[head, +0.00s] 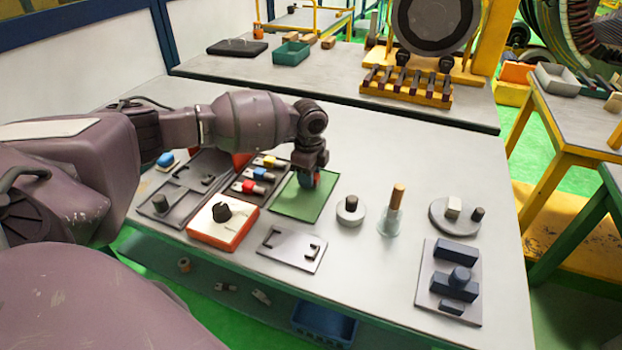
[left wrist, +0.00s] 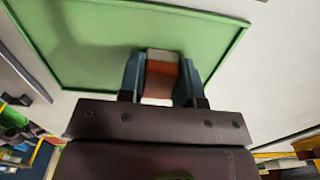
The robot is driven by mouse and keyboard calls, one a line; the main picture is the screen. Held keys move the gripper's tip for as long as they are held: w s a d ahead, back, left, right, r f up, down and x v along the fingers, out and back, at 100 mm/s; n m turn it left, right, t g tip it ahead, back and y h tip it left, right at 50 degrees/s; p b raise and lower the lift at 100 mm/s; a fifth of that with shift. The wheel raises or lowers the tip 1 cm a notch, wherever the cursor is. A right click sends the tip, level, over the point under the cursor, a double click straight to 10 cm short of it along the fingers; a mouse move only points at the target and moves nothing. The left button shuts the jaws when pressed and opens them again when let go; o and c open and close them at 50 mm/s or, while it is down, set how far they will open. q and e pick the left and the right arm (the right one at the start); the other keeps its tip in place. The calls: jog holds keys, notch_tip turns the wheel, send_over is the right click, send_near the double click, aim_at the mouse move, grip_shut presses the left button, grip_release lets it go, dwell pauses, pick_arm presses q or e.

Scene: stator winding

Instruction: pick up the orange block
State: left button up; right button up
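The orange block (left wrist: 162,76) shows in the left wrist view between the blue fingers of my left gripper (left wrist: 162,80). It has a pale end, and both fingers press against its sides. I cannot tell whether the block touches the tray floor. My right gripper is out of view.
Left of the green tray lies a dark tray with coloured pieces (head: 250,198). In front are an orange-white box with a black knob (head: 225,232) and a grey plate (head: 272,255). To the right stand a round weight (head: 350,216) and a wooden-handled tool (head: 397,197).

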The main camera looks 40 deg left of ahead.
pick_arm(q)
jog(key=shift+c, duration=1)
jog(key=shift+r, duration=0.1)
